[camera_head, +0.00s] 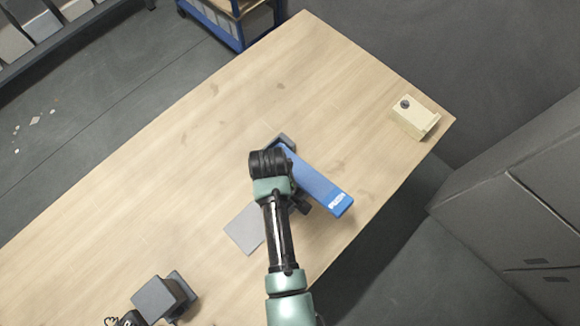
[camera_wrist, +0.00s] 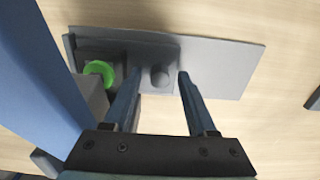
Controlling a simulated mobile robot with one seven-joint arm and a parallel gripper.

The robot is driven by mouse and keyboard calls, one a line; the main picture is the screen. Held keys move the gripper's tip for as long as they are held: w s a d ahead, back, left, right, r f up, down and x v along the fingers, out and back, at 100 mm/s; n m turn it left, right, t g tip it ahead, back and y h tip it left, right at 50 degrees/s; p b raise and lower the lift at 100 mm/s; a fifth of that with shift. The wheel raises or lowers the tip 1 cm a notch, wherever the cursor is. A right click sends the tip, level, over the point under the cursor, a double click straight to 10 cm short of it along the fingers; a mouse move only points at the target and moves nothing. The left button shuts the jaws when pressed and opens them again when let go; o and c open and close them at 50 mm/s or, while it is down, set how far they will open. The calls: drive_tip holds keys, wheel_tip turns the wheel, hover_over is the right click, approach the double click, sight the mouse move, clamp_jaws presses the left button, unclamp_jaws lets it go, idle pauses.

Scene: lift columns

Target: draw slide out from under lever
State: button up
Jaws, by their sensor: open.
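The lever is a long blue bar (camera_head: 318,185) in the middle of the table, slanting down to the right. It fills the left side of the wrist view (camera_wrist: 38,85). The slide seems to be the flat grey plate (camera_wrist: 225,65), with a darker part under the lever's side; its pale end also shows in the head view (camera_head: 243,232). A small dark round knob (camera_wrist: 160,76) stands up from it. My gripper (camera_wrist: 159,74) is open, its two fingers on either side of the knob, with gaps visible. In the head view my arm hides the fingers.
A green ring (camera_wrist: 100,71) sits beside the lever at the plate's left end. A cream box (camera_head: 412,118) stands near the table's right corner and a dark grey block (camera_head: 160,297) at lower left. The wooden table (camera_head: 200,130) is otherwise largely clear.

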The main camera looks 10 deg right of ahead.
clamp_jaws()
drive_tip(key=shift+s+a+p, duration=0.7)
drive_tip(key=shift+s+a, duration=0.3)
drive_tip(key=shift+a, duration=0.4)
drive_tip(key=shift+s+a+p, duration=0.65)
drive_tip(key=shift+s+a, duration=0.4)
drive_tip(key=shift+a, duration=0.35)
drive_tip(key=shift+s+a+p, duration=0.7)
drive_tip(key=shift+s+a, duration=0.3)
drive_tip(key=shift+a, duration=0.4)
unclamp_jaws()
drive_tip(key=shift+r, duration=0.1)
drive_tip(key=shift+r+p, duration=2.9)
drive_tip(key=shift+p, duration=0.3)
